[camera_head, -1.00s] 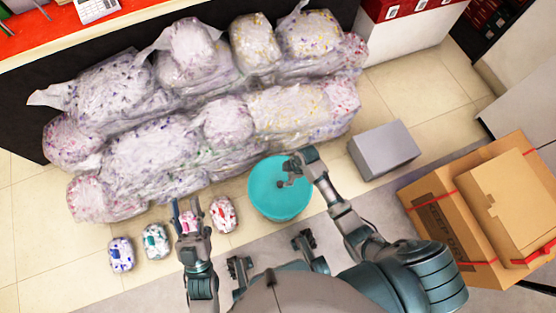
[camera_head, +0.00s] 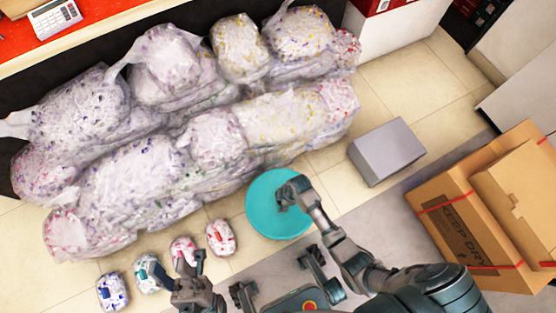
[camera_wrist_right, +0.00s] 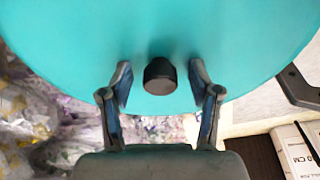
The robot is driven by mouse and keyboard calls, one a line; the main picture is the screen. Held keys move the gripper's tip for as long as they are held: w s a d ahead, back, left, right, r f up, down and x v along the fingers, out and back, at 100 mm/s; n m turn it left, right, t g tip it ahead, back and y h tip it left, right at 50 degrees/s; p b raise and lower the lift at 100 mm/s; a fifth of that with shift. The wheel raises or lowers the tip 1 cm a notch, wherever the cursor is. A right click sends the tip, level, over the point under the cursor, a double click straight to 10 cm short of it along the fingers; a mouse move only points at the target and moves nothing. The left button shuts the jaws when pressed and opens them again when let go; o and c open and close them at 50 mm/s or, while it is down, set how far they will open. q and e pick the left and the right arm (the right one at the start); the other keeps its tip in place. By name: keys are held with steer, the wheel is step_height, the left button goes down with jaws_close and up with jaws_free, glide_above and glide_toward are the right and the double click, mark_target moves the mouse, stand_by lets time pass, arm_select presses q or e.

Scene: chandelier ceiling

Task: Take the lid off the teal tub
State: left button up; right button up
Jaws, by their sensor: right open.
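The teal tub (camera_head: 262,215) stands on the floor and shows from above as a round teal top. In the right wrist view its lid (camera_wrist_right: 230,35) fills the upper part, with a short dark knob (camera_wrist_right: 160,76) on it. My right gripper (camera_head: 284,198) is over the lid. In the right wrist view the open fingers of this gripper (camera_wrist_right: 160,84) stand on either side of the knob, with gaps showing, so it is not gripped. My left gripper (camera_head: 174,264) has its fingers apart, near the small bundles, and holds nothing that I can see.
Large clear bags of shredded paper (camera_head: 140,180) lie behind and left of the tub. Several small wrapped bundles (camera_head: 220,237) lie in a row at its left. A grey box (camera_head: 386,151) and a cardboard box (camera_head: 460,225) stand to the right. Tiled floor shows between them.

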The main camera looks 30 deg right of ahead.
steer(key=shift+r, duration=0.15)
jaws_close()
